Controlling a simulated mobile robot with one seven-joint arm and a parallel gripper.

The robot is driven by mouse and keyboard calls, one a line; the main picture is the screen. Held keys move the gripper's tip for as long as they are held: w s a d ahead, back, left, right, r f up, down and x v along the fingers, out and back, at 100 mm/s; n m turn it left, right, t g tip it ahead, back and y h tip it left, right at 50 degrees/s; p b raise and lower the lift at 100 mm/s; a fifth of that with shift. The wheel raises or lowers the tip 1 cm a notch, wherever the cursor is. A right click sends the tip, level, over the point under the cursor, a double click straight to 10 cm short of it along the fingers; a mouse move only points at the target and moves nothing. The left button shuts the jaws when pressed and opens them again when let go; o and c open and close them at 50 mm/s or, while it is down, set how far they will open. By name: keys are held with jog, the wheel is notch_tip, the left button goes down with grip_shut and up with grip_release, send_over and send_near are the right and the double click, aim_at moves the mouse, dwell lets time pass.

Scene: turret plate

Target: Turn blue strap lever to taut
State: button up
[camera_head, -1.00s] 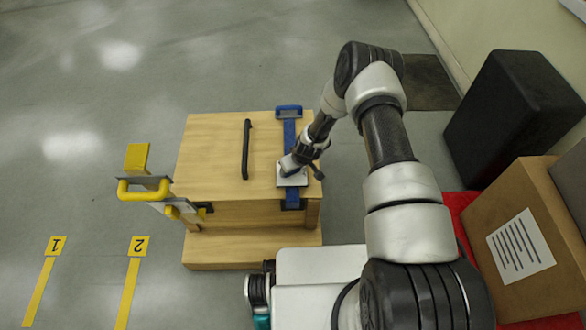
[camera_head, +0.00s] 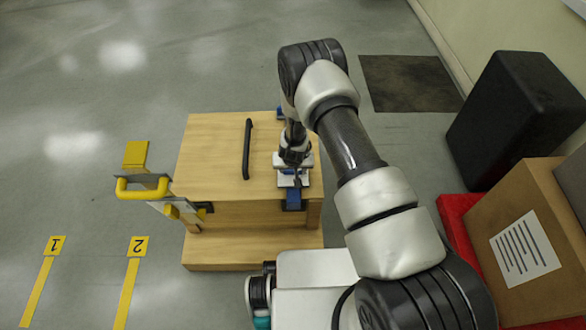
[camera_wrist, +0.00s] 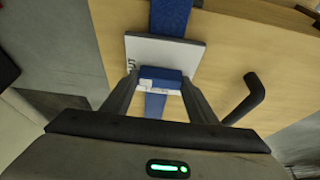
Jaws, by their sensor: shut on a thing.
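The blue strap (camera_head: 293,200) runs over the right side of a wooden crate (camera_head: 215,160). A pale plate (camera_head: 288,182) lies on the strap. In the wrist view the plate (camera_wrist: 150,52) carries partly hidden lettering, and the strap (camera_wrist: 172,18) passes beneath it. My gripper (camera_head: 295,168) is over the plate. In the wrist view my gripper (camera_wrist: 160,88) has one finger on each side of the blue lever's block end (camera_wrist: 160,77) and is shut on it. The rest of the lever is hard to make out. My arm hides much of the strap in the head view.
A black handle (camera_head: 247,148) stands on the crate lid left of the strap. A yellow handle (camera_head: 142,188) juts from the crate's left side. A cardboard box (camera_head: 515,225) and a black case (camera_head: 515,105) stand at right. The floor at left is open.

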jog(key=o, duration=1)
jog(key=shift+o, duration=0.2)
jog(key=p+v, duration=0.4)
jog(key=v, duration=1.3)
jog(key=shift+r+p, duration=0.2)
jog(key=shift+p, duration=0.1)
